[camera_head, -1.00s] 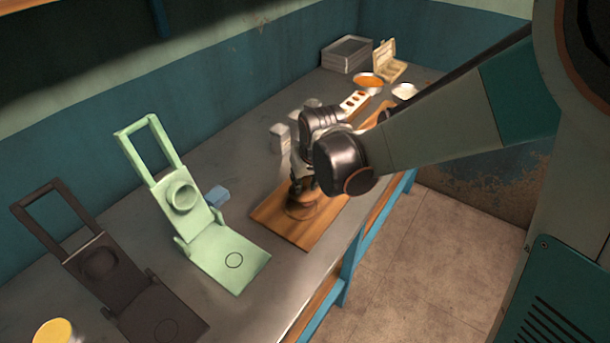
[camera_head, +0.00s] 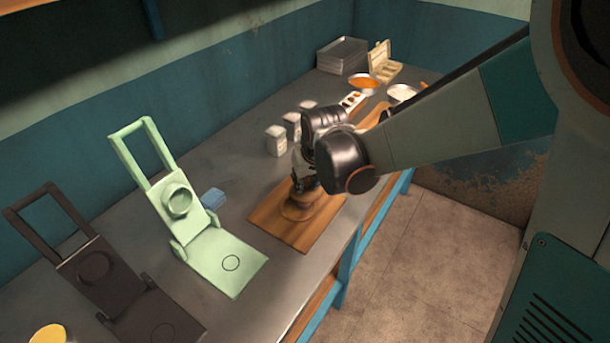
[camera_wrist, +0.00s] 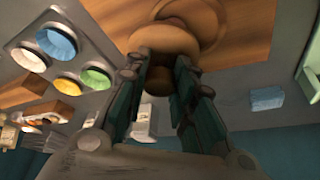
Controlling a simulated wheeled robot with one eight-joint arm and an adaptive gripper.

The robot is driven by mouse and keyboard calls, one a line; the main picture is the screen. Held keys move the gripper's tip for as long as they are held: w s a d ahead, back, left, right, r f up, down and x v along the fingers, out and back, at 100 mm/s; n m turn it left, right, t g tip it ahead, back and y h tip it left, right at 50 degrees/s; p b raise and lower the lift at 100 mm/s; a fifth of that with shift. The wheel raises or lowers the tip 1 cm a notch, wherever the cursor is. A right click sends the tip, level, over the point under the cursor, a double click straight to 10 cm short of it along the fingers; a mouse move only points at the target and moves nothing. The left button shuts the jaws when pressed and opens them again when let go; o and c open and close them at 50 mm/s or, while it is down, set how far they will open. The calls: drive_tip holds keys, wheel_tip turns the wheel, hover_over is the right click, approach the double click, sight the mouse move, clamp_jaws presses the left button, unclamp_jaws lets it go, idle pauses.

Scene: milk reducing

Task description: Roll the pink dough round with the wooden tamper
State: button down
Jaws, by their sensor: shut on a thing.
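The wooden tamper (camera_wrist: 163,38) stands base down on the wooden board (camera_head: 280,226). My gripper (camera_head: 300,183) is shut on its handle (camera_wrist: 183,80) from above; the fingers flank the handle in the wrist view. In the head view the tamper's round base (camera_head: 299,210) shows just below my fingers, on the middle part of the board. A wider pale round edge (camera_wrist: 208,12) shows around the base in the wrist view. No clearly pink dough shows; whatever lies under the tamper is hidden, and I cannot tell its shape.
A green press (camera_head: 215,245) and a dark press (camera_head: 115,290) stand open left of the board. A blue block (camera_head: 213,198) lies near the green press. White containers (camera_head: 276,141) stand behind the board. A holder with coloured cups (camera_wrist: 62,58) is nearby. The board's left part is bare.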

drive_tip(key=shift+w+a+f, duration=0.1)
drive_tip(key=shift+w+a, duration=0.1)
drive_tip(key=shift+a, duration=0.05)
drive_tip(key=shift+s+a, duration=0.1)
drive_tip(key=shift+a, duration=0.25)
drive_tip(key=shift+s+f, duration=0.1)
drive_tip(key=shift+s, duration=0.25)
drive_tip(key=shift+s, duration=0.15)
idle(0.3)
drive_tip(key=shift+r+p, duration=2.75)
drive_tip(key=shift+r, duration=1.25)
